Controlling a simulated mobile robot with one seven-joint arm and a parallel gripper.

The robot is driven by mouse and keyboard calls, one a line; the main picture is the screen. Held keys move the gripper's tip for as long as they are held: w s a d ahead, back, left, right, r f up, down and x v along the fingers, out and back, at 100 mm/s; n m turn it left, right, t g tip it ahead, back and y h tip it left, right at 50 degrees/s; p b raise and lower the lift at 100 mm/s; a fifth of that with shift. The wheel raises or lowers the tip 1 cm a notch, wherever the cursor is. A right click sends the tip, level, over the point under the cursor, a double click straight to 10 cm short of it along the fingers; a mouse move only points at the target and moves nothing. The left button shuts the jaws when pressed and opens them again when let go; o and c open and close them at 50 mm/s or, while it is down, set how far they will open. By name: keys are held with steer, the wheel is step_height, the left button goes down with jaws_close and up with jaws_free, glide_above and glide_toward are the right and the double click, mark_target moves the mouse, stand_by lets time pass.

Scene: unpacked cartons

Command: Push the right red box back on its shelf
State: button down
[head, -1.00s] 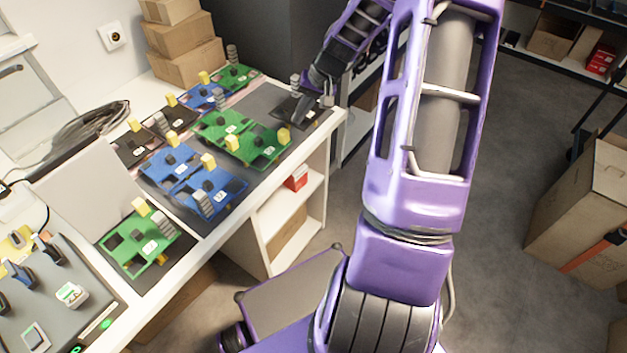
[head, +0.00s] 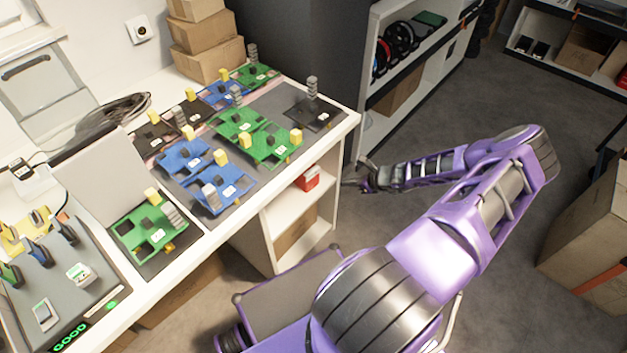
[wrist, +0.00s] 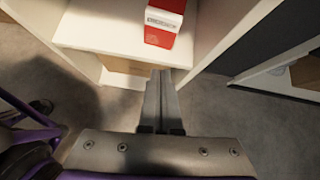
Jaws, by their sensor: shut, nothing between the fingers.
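A red box with a white label (head: 308,178) sits on the upper open shelf (head: 296,200) under the white table, near the shelf's front edge. In the wrist view the red and white box (wrist: 163,22) stands at the front edge of the white shelf board (wrist: 85,30). My gripper (head: 350,177) is shut and empty, to the right of the box in the head view and outside the shelf. In the wrist view its closed fingers (wrist: 159,85) point toward the box, with a small gap between. Only one red box shows on this shelf.
A cardboard box (head: 295,232) sits on the lower shelf. Circuit boards (head: 215,187) cover the table top. A grey shelf unit (head: 405,75) stands behind my arm. Another red box (head: 622,80) is on the far right shelf. Large cartons (head: 590,235) stand at right; grey floor lies between.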

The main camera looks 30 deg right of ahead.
step_height(320, 180, down, 2)
steer(key=m, duration=0.1)
steer(key=b, duration=0.3)
glide_toward(314, 183)
steer(key=x, duration=0.5)
steer(key=shift+s+f, duration=0.2)
steer(key=shift+f, duration=0.2)
steer(key=shift+w+a, duration=0.1)
steer(key=shift+w, duration=0.4)
